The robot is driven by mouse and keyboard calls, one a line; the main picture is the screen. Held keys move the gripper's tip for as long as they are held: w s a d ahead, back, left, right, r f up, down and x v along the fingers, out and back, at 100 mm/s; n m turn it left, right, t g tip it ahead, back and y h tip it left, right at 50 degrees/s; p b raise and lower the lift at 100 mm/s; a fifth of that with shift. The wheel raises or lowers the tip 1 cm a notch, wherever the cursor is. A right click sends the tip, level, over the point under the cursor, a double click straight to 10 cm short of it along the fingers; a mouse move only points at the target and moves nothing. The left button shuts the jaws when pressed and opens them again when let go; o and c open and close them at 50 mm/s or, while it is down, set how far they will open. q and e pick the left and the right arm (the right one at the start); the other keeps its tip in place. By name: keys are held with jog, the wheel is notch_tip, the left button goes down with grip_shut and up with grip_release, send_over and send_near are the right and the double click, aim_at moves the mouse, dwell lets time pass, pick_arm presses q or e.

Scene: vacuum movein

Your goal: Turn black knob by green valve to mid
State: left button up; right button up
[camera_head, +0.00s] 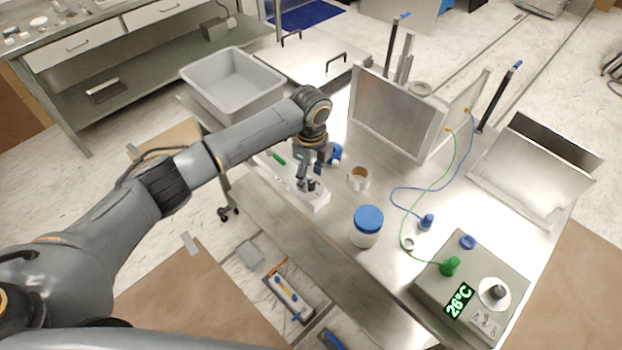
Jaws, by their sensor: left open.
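A small green handle (277,158), which looks like the green valve, sits at the table's left edge. Beside it, to the right and nearer me, is a pale block (318,200) at the same edge. My left gripper (308,185) points down over this block, its fingers open around or just above its top. Dark parts show between and beside the fingers; I cannot tell the black knob from the fingertips there, nor whether they touch. The knob's setting is hidden. My right gripper is not in view.
A blue-lidded jar (366,228) and an open tan roll (358,179) stand right of the gripper. A heater box (450,300) reading 26°C has a green plug and a dark dial. Metal panels (398,112) stand behind. A grey tub (232,82) is behind my arm.

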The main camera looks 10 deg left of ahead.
aim_at(311, 183)
pick_arm(q)
notch_tip(311, 183, up, 10)
dwell(0.3)
jog(key=shift+f, duration=0.1)
